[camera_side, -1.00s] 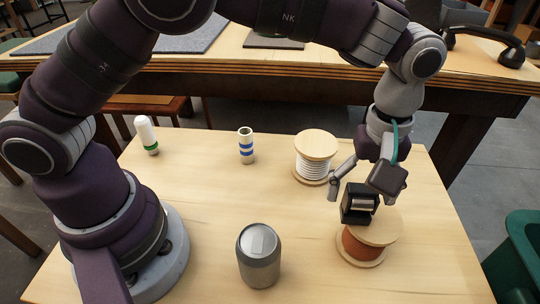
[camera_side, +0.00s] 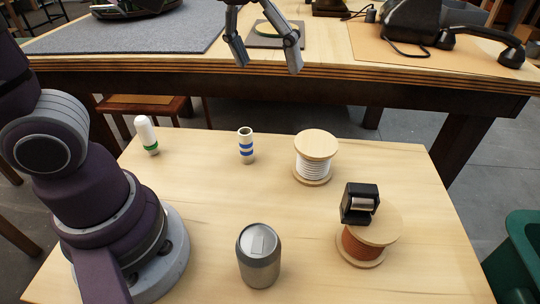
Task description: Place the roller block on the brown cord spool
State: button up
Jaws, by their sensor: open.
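The roller block (camera_side: 359,203), a black block with a silver roller, sits on the top flange of the brown cord spool (camera_side: 364,245), towards its back left edge. The brown cord spool stands upright at the front right of the small table. My gripper (camera_side: 266,68) is open and empty, high at the top of the view, well away from the block and the spool. The rest of the arm above it is out of frame.
A white cord spool (camera_side: 315,158) stands behind the brown one. A grey can (camera_side: 258,256), a blue-striped tube (camera_side: 246,146) and a white-topped, green-banded bottle (camera_side: 147,136) stand on the small table (camera_side: 200,205). A green bin (camera_side: 517,255) is at the right.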

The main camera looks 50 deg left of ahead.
jog(key=s+a+f+m+t, duration=0.2)
jog(key=s+a+f+m, duration=0.1)
jog(key=s, duration=0.3)
jog(key=shift+s+a+f+y, duration=0.25)
jog(key=shift+a+f+y, duration=0.05)
jog(key=shift+a+f, duration=0.55)
